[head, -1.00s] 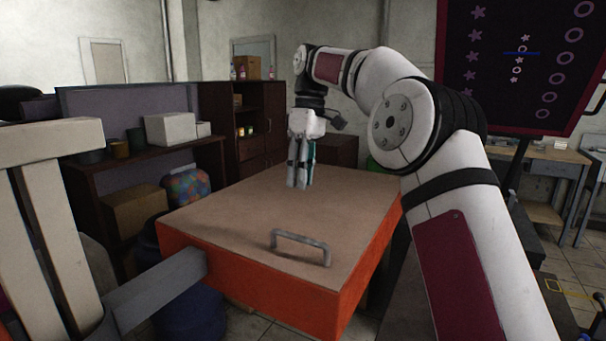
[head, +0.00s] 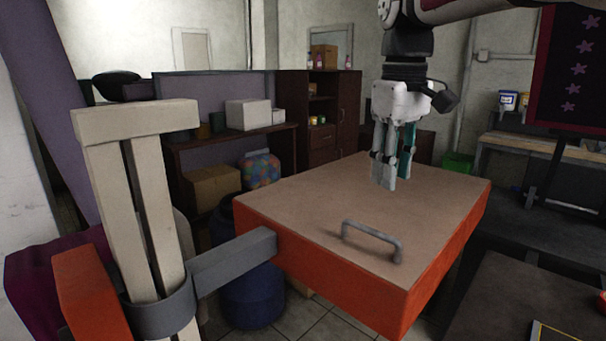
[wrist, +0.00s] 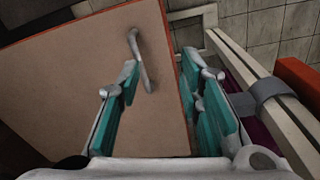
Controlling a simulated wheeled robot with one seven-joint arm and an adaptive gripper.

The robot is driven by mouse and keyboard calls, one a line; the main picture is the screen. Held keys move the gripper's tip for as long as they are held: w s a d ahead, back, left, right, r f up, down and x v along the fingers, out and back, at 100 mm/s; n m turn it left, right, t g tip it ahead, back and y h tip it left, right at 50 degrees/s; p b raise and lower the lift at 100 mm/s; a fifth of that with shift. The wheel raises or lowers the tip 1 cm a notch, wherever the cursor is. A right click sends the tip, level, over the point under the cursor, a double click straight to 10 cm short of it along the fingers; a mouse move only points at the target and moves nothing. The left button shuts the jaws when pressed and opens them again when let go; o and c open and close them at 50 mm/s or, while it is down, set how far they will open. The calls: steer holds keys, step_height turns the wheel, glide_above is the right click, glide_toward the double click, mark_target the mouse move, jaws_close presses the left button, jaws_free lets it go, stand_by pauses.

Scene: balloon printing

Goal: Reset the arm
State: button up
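My gripper (head: 389,165) hangs from my arm with its fingers pointing down, over the far part of an orange box with a tan top (head: 400,215). In the wrist view, the two teal-padded fingers of my gripper (wrist: 162,95) stand apart with nothing between them. The grey handle (head: 372,240) on the box's near part is clear of the fingers. It also shows in the wrist view (wrist: 140,60), beyond the left finger. Most of my arm is cut off by the top edge of the head view.
A cream post frame (head: 140,190) with a grey bracket (head: 235,258) stands to the left of the box. A workbench (head: 545,148) is at the right.

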steer(key=s+d+f+m+t, duration=0.1)
steer(key=s+f, duration=0.3)
steer(key=s, duration=0.4)
steer(key=s+d+f+m+t, duration=0.1)
steer(key=s+f+m, duration=0.2)
steer(key=s, duration=0.5)
steer(key=s+d+f+m+t, duration=0.1)
steer(key=s+d+f+m, duration=0.1)
steer(key=s+f, duration=0.4)
steer(key=s, duration=0.3)
steer(key=shift+t, duration=0.3)
steer(key=shift+r, duration=0.1)
